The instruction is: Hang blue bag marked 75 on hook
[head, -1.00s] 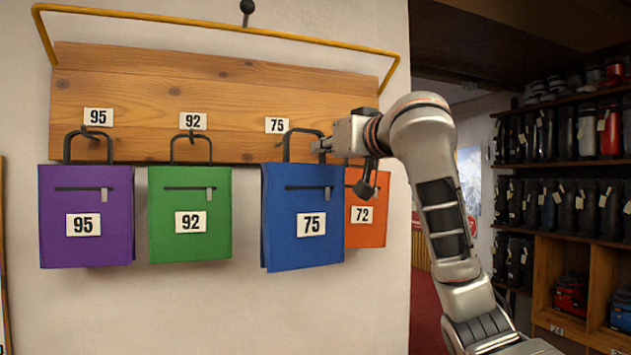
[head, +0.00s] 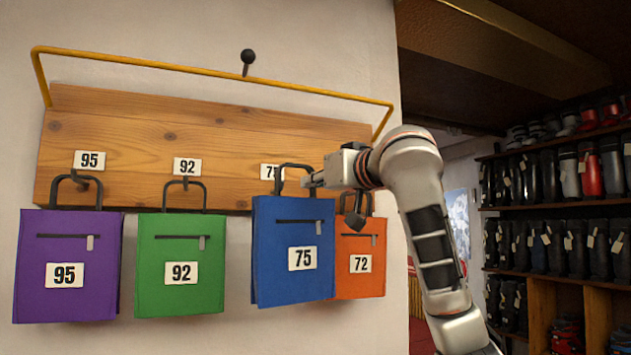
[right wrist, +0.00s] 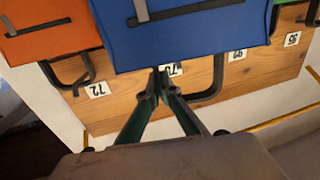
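The blue bag marked 75 (head: 285,275) hangs upright from its dark handle (head: 293,166) in front of the board. My right gripper (head: 308,181) is shut on the right side of this handle. In the right wrist view the closed fingers (right wrist: 157,82) meet at the handle, beside the blue bag (right wrist: 185,35). The board's tag 75 (head: 266,172) shows partly behind the handle. I cannot make out the hook below it; the bag and handle cover that place. My left gripper is not in view.
The purple bag 95 (head: 68,285) and green bag 92 (head: 180,285) hang left on the wooden board (head: 225,150). The orange bag 72 (head: 362,282) is close on the right, partly behind the blue bag. A yellow rail (head: 200,74) runs above.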

